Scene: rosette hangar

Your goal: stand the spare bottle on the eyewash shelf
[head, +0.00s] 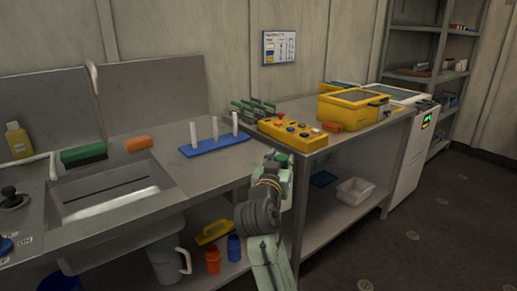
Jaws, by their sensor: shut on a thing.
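My gripper (279,163) is at the front left corner of the right-hand bench, its far end partly turned away. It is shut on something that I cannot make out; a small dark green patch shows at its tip. A yellow bottle with a pale cap (18,142) stands upright at the far left, behind the sink. I cannot tell which bottle is the spare one. I cannot identify an eyewash shelf in this view.
The sink (105,190) has a green brush (84,154) and an orange block (137,144) behind it. A blue peg rack (215,146) stands right of it. A yellow control box (292,134) sits near my gripper. Dark floor at right is clear.

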